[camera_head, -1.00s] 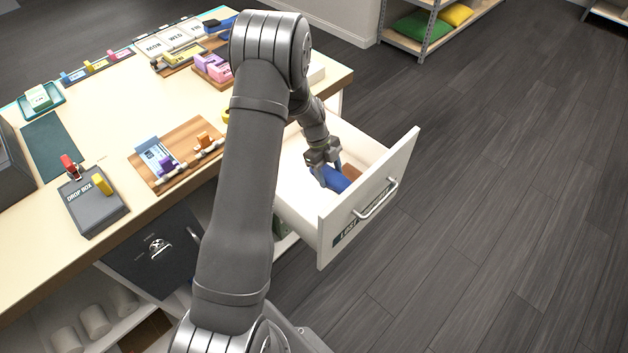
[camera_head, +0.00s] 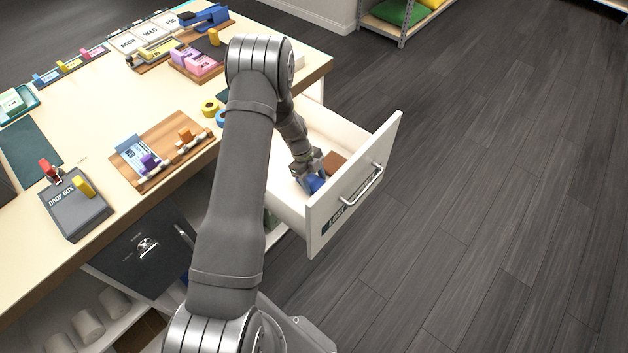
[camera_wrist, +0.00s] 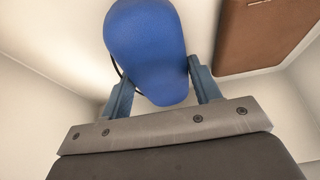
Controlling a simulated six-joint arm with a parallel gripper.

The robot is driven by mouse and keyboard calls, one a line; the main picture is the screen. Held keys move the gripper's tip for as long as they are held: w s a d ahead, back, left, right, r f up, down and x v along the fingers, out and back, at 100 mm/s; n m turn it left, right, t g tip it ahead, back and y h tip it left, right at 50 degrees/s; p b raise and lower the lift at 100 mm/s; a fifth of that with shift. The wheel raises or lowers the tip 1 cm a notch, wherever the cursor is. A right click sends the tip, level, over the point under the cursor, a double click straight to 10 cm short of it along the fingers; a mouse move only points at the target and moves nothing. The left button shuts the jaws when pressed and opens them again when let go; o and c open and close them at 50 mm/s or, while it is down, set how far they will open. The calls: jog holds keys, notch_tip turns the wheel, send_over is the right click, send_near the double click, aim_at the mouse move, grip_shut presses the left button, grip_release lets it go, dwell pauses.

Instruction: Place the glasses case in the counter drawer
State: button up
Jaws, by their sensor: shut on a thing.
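The blue glasses case (camera_head: 314,184) is inside the open counter drawer (camera_head: 352,180), low down near its front panel. In the wrist view the case (camera_wrist: 148,45) is a rounded blue shape between the two fingers. My gripper (camera_head: 309,174) is shut on it, and its fingers (camera_wrist: 160,85) press on both sides of the case in the wrist view. I cannot tell whether the case touches the drawer floor. The drawer is white with a bar handle and a label on the front.
A brown flat item (camera_head: 334,163) lies in the drawer beside the case; it shows in the wrist view (camera_wrist: 262,35) at the upper right. The counter (camera_head: 100,120) holds a drop box (camera_head: 75,205), a wooden board (camera_head: 165,150) and stationery. Open floor lies right of the drawer.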

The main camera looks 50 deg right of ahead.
aim_at(311, 179)
jog(key=shift+f, duration=0.15)
jog(key=o, duration=1.1)
jog(key=r, duration=0.6)
jog(key=w+r, duration=0.1)
jog(key=r, duration=0.1)
jog(key=shift+w+r, duration=0.1)
jog(key=shift+r, duration=0.95)
jog(key=shift+f, duration=0.1)
